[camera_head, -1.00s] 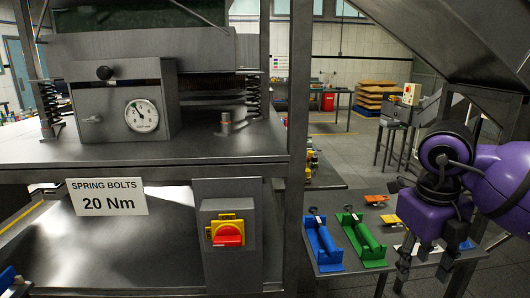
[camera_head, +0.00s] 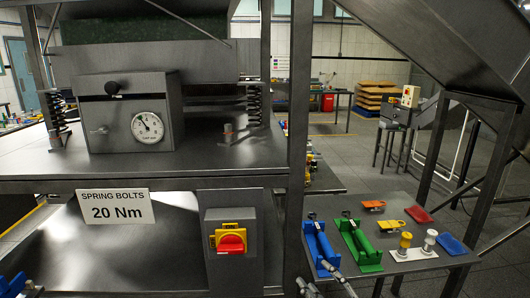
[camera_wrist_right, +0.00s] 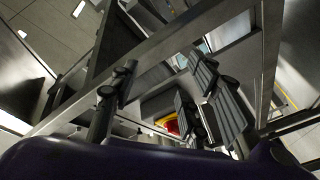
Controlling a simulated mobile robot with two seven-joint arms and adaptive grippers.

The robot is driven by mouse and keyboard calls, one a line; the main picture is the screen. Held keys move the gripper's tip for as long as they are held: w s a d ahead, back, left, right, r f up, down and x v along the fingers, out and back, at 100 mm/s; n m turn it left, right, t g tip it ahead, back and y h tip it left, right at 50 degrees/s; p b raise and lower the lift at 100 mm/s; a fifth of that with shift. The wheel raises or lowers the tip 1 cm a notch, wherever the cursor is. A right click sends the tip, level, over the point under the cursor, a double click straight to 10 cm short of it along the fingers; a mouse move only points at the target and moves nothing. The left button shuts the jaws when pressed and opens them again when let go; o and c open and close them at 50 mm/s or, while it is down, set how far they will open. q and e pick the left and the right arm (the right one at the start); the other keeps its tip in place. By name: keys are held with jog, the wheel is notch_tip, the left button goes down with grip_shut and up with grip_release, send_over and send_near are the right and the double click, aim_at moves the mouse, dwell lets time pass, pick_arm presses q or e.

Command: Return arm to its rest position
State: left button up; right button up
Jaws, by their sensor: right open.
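My right gripper (camera_head: 314,276) shows only as grey fingertips at the bottom of the head view, in front of the side table's near edge. The rest of it and its arm are below the frame. In the right wrist view my right gripper's fingers (camera_wrist_right: 160,92) are spread apart, with nothing held between them. My purple arm housing fills the bottom of that view. My left gripper is not in view.
A steel press bench (camera_head: 180,170) with a gauge (camera_head: 147,127) and red-yellow switch (camera_head: 231,239) fills the left. The side table (camera_head: 400,205) carries blue (camera_head: 321,246) and green (camera_head: 359,243) holders, coloured tags and two knobbed pieces. Steel posts stand close by. Floor shows at right.

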jog(key=s+d+f+m+g+h, duration=0.1)
jog(key=s+d+f+m+h, duration=0.15)
jog(key=f, duration=0.35)
jog(key=s+d+f+m+g+h, duration=0.1)
jog(key=s+f+m+h, duration=0.1)
jog(key=s+f+m, duration=0.3)
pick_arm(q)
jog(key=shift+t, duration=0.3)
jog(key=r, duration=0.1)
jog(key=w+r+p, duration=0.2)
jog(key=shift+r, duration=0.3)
pick_arm(e)
jog(key=s+d+f+m+g+h, duration=0.1)
jog(key=s+f+m+g, duration=0.1)
jog(key=s+f, duration=0.4)
jog(key=s+d+f+m+g+h, duration=0.1)
jog(key=s+f, duration=0.5)
jog(key=s, duration=0.6)
jog(key=s+f+m+g+h, duration=0.1)
jog(key=s+f, duration=0.4)
jog(key=s, duration=0.5)
jog(key=shift+d+f+m+g, duration=0.4)
jog(key=shift+m+g, duration=0.45)
jog(key=shift+g, duration=0.25)
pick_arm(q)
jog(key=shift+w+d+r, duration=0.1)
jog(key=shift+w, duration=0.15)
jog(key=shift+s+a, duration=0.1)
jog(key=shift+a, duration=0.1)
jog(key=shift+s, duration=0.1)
